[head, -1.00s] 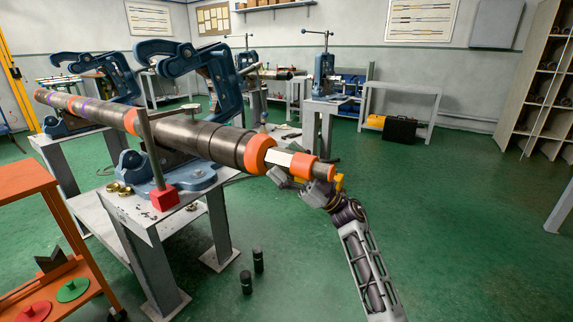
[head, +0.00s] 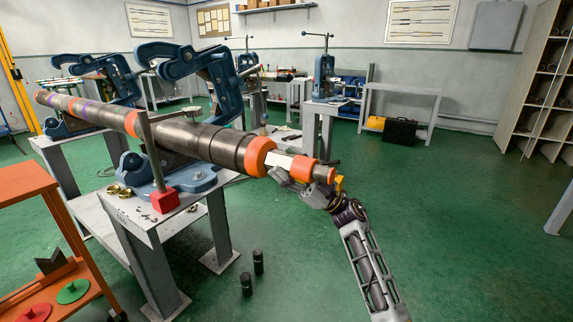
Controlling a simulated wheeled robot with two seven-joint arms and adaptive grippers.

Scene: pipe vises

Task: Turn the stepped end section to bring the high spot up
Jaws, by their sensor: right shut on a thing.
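A long dark stepped pipe (head: 215,143) with orange and purple bands lies across two blue open vises (head: 205,80). Its stepped end section (head: 302,167) points right, with an orange collar (head: 259,156), a white part and a smaller orange band. My right gripper (head: 302,181) is shut on this end section from below and right; its fingers partly hide the underside. A dial gauge on a post (head: 153,150) with a red base (head: 165,199) stands beside the pipe; its reading is too small to tell. My left gripper is not in view.
The near vise stands on a grey steel table (head: 140,212) with brass fittings (head: 118,190). Two dark cylinders (head: 258,262) stand on the floor beside it. An orange cart (head: 28,183) is at the left. The green floor to the right is open.

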